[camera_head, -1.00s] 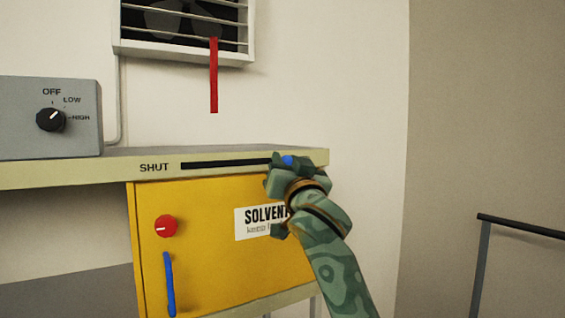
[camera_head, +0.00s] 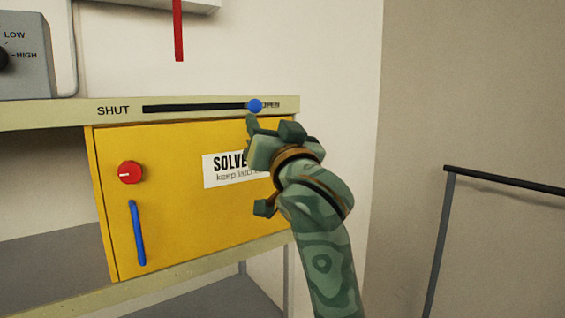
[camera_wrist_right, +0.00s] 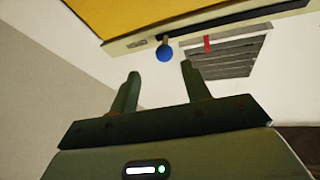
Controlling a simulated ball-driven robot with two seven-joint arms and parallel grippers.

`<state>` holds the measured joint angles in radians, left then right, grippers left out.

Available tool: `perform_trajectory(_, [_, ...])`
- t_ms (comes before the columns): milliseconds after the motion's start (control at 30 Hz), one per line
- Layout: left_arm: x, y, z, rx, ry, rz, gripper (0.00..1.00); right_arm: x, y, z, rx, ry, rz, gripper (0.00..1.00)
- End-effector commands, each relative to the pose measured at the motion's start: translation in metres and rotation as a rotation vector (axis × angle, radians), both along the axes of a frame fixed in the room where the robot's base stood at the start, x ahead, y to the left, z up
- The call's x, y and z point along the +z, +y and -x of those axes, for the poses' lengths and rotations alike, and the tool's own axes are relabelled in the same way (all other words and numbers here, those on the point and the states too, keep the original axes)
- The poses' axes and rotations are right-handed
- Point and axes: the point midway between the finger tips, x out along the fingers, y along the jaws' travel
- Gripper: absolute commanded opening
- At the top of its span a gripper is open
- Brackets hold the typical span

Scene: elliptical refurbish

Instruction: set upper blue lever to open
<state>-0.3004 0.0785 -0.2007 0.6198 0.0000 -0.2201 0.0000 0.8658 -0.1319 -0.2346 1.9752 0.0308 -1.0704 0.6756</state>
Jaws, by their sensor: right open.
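The upper blue lever shows as a round blue knob (camera_head: 255,105) at the right end of a black slot (camera_head: 195,107), beside the partly covered OPEN label (camera_head: 271,105). The SHUT label (camera_head: 113,111) is at the slot's left end. My right gripper (camera_head: 258,165) is open just below the knob, in front of the yellow cabinet, with one fingertip close under the knob. In the right wrist view the knob (camera_wrist_right: 165,53) appears beyond the spread, empty fingers of the gripper (camera_wrist_right: 160,72). I cannot tell whether a finger touches it. My left gripper is out of view.
The yellow cabinet (camera_head: 180,235) carries a red knob (camera_head: 130,172), a lower blue lever (camera_head: 137,233) and a SOLVENT label partly behind my gripper. A red strip (camera_head: 178,30) hangs above the shelf. A grey dial box (camera_head: 28,60) stands left; a dark rail (camera_head: 500,180) is right.

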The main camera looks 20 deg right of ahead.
Motion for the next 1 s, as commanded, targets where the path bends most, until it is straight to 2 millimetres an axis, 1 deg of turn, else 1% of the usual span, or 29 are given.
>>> perform_trajectory(33, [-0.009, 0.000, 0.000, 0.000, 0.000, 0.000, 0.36, -0.010, -0.001, 0.013, 0.003, -0.002, -0.005, 0.47])
perform_trajectory(100, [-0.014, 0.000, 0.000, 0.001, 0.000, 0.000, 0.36, -0.016, -0.002, 0.029, 0.001, -0.001, -0.004, 0.47])
perform_trajectory(200, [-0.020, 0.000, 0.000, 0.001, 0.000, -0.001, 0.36, -0.022, -0.004, 0.048, 0.001, 0.000, -0.004, 0.47])
perform_trajectory(300, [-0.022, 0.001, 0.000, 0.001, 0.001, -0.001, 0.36, -0.027, -0.005, 0.061, 0.001, 0.000, -0.003, 0.47])
perform_trajectory(467, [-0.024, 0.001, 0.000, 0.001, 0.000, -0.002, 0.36, -0.029, -0.006, 0.070, -0.001, 0.000, -0.001, 0.47])
perform_trajectory(767, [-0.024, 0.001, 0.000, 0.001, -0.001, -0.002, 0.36, -0.030, -0.006, 0.070, -0.002, 0.003, 0.001, 0.47])
perform_trajectory(833, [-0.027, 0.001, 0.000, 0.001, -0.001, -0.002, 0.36, -0.040, -0.005, 0.064, -0.002, 0.020, 0.008, 0.47])
perform_trajectory(867, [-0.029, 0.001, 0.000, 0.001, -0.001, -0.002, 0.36, -0.049, -0.004, 0.058, -0.002, 0.035, 0.015, 0.47])
perform_trajectory(933, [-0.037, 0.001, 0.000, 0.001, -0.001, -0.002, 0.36, -0.079, 0.000, 0.041, -0.002, 0.085, 0.036, 0.47])
perform_trajectory(967, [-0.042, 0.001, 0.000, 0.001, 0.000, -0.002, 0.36, -0.098, 0.002, 0.031, -0.002, 0.115, 0.049, 0.47])
perform_trajectory(1000, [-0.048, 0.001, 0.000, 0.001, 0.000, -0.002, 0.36, -0.127, 0.004, 0.017, -0.002, 0.159, 0.070, 0.47])
